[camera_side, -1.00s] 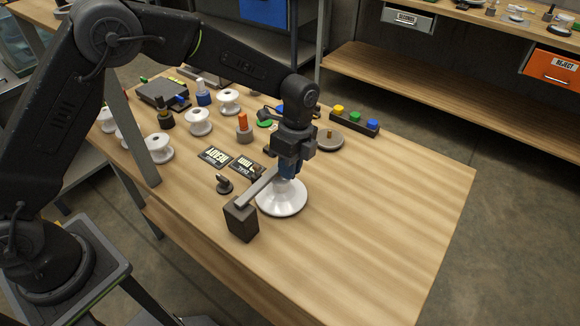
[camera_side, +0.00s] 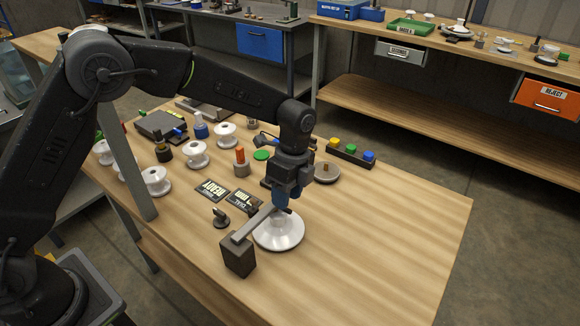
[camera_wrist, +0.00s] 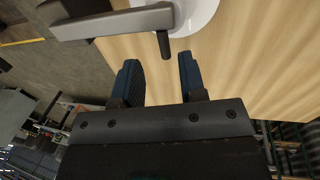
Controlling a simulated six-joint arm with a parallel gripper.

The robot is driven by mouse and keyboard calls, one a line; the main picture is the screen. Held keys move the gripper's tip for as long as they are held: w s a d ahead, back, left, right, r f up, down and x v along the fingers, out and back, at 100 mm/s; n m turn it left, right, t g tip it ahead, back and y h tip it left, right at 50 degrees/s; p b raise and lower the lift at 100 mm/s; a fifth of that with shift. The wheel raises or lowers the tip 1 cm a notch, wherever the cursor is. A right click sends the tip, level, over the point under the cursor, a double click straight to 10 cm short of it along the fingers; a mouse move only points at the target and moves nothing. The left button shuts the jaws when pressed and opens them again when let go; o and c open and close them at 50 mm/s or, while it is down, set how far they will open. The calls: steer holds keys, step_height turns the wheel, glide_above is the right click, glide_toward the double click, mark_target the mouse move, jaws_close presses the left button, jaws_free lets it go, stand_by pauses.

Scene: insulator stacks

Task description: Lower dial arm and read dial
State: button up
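The dial arm is a grey bar (camera_side: 252,224) on a dark block (camera_side: 238,257), reaching over a white insulator (camera_side: 283,238). In the wrist view the bar (camera_wrist: 120,22) ends in a short dark peg (camera_wrist: 163,44) beside the white insulator (camera_wrist: 196,14). My gripper (camera_side: 280,203) points down at the bar's free end. In the wrist view its blue fingers (camera_wrist: 158,62) stand apart with nothing between them, and the peg lies just beyond the tips. A dark display marked DIAL mm (camera_side: 244,200) lies behind; its reading is not legible. Contact between peg and insulator cannot be told.
A READY display (camera_side: 211,190) and a small dark knob (camera_side: 220,217) are nearby. Several white insulators (camera_side: 197,155) stand at the left. The table's right side is clear.

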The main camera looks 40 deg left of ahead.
step_height(320, 180, up, 12)
steer(key=w, duration=0.2)
steer(key=shift+w, duration=0.2)
steer(key=shift+r, duration=0.2)
